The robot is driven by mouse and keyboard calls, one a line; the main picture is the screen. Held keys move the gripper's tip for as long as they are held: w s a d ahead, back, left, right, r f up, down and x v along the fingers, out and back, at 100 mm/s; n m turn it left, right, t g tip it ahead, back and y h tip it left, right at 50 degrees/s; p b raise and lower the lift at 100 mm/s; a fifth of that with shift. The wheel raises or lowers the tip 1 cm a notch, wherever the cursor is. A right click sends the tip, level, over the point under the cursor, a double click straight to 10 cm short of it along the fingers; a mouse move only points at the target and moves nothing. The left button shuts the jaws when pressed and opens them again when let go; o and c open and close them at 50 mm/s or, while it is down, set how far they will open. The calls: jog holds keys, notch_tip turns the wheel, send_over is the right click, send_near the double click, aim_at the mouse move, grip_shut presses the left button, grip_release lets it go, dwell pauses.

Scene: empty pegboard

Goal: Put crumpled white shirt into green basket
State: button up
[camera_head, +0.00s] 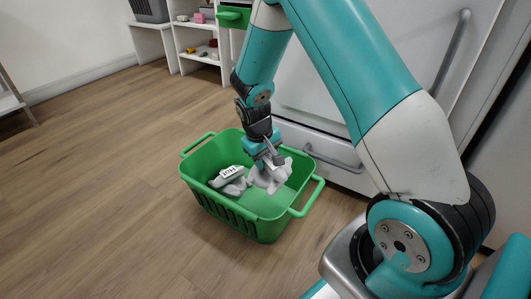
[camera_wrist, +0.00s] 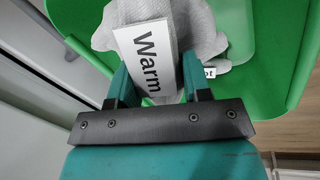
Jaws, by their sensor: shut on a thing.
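The green basket (camera_head: 262,205) stands on the wooden floor in front of a white cabinet. My gripper (camera_head: 270,160) points down into it at its right part. In the wrist view my gripper (camera_wrist: 157,95) is shut on a crumpled white shirt (camera_wrist: 200,28) with a label reading "Warm". In the head view this shirt (camera_head: 272,178) is inside the basket's outline; I cannot tell if it touches the bottom. A second crumpled, greyish cloth (camera_head: 230,182) with a label reading "Hot" lies in the left part of the basket, apart from my gripper.
A white cabinet with grey handles (camera_head: 330,158) stands close behind the basket. A white shelf (camera_head: 198,45) with small items is at the back, with another green basket (camera_head: 234,16) beside it. The floor to the left is clear.

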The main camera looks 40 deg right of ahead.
jog(key=a+b+x, duration=0.2)
jog(key=b+x, duration=0.3)
jog(key=x, duration=0.6)
jog(key=shift+f, duration=0.55)
jog(key=shift+a, duration=0.15)
jog(key=o, duration=1.1)
jog(key=p+v, duration=1.1)
jog(key=v, duration=0.6)
jog(key=shift+r, duration=0.2)
